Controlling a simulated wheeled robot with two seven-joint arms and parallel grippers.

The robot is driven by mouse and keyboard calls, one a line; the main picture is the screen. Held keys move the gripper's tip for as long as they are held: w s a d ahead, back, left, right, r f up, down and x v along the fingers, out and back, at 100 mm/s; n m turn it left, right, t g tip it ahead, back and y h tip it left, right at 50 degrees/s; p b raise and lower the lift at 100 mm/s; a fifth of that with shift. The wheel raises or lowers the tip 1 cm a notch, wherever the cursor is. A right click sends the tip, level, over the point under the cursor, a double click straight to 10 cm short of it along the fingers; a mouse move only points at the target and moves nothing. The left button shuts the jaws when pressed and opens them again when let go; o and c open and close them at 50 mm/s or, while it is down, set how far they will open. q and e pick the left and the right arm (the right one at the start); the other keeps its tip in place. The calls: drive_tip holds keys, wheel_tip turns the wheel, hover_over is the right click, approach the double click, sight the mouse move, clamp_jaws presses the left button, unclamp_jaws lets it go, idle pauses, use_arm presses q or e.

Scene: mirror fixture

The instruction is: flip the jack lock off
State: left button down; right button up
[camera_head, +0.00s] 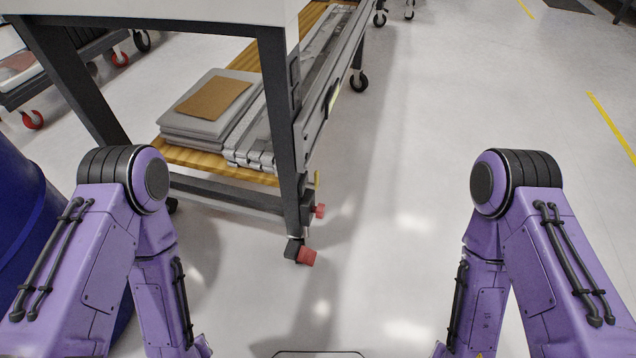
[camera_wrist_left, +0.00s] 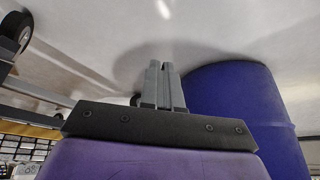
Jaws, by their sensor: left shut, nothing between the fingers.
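A dark-framed table (camera_head: 272,90) stands left of centre in the head view. Near the foot of its front right leg are a small red part (camera_head: 320,210) and, lower at the floor, a red part on a dark foot (camera_head: 305,256). I cannot tell for certain which of these is the jack lock. My left gripper (camera_wrist_left: 163,68) shows in the left wrist view, with its grey fingers together and nothing between them. It is apart from the leg's red parts, which I cannot make out in that view. My right gripper is out of view.
The table's wooden lower shelf (camera_head: 190,157) carries stacked grey panels (camera_head: 208,118) and a brown sheet (camera_head: 214,97). A blue barrel (camera_head: 22,215) stands at the left; it also shows in the wrist view (camera_wrist_left: 240,110). The floor (camera_head: 420,150) right of the table is clear.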

use_arm(q)
drive_tip(key=w+d+r+n+t+h+b, duration=0.1)
drive_tip(key=w+d+n+t+h+b, duration=0.2)
drive_tip(key=w+d+t+b, duration=0.7)
drive_tip(key=w+d+r+n+t+h+b, duration=0.2)
drive_tip(key=w+d+r+n+t+h, duration=0.1)
drive_tip(key=w+d+r, duration=0.8)
drive_tip(key=d+r+n+h, duration=0.1)
drive_tip(key=d+r+n, duration=0.1)
drive_tip(key=d+r, duration=0.1)
drive_tip(key=shift+w+r+t+h+b, duration=0.3)
drive_tip(key=shift+w+r+t+h, duration=0.1)
drive_tip(key=shift+r, duration=0.4)
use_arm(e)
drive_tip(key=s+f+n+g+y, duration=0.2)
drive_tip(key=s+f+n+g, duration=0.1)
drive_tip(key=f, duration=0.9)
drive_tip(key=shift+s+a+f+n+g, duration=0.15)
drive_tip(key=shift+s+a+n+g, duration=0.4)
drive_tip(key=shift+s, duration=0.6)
use_arm(q)
drive_tip(key=shift+w+d, duration=0.1)
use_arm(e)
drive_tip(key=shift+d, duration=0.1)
